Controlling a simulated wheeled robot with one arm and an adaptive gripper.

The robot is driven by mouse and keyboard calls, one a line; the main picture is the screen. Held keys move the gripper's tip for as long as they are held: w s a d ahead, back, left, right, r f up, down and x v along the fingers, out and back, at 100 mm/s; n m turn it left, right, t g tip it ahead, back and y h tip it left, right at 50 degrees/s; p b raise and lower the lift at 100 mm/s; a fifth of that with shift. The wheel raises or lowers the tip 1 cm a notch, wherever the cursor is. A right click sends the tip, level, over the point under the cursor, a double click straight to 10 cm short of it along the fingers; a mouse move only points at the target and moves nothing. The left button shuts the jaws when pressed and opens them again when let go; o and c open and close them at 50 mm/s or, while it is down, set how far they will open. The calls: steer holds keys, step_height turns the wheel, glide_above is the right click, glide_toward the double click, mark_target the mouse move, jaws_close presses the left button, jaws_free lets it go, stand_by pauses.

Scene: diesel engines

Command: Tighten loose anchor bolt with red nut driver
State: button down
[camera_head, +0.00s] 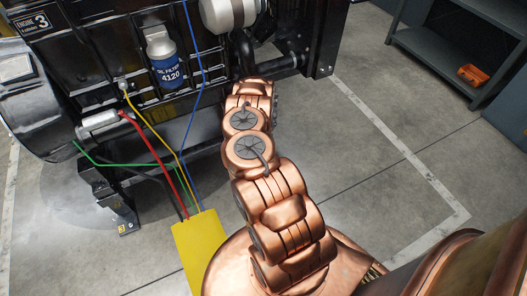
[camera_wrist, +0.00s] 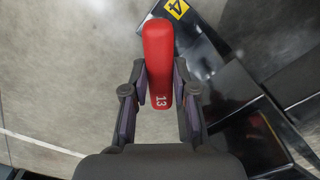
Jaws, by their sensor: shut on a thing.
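The red nut driver (camera_wrist: 158,50), marked 13 on its handle, is held between the fingers of my gripper (camera_wrist: 160,78) in the wrist view. The gripper is shut on the handle. The driver's shaft and tip are hidden behind the handle. A yellow tag with a 4 (camera_wrist: 176,8) lies just beyond the handle's top end, on a dark part near the floor. No anchor bolt can be made out in either view. In the head view my arm reaches toward the engine (camera_head: 105,60), and its gripper and the driver are hidden.
Black engine frame parts (camera_wrist: 235,95) stand close on the right in the wrist view. In the head view, coloured cables run from the engine to a yellow box (camera_head: 200,250). An oil filter (camera_head: 165,60) hangs on the engine. Floor at right is clear.

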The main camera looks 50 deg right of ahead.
steer(key=shift+r+p, duration=0.8)
steer(key=shift+r, duration=0.15)
step_height(320, 180, up, 7)
steer(key=p, duration=0.5)
steer(key=shift+f, duration=0.15)
stand_by(0.4)
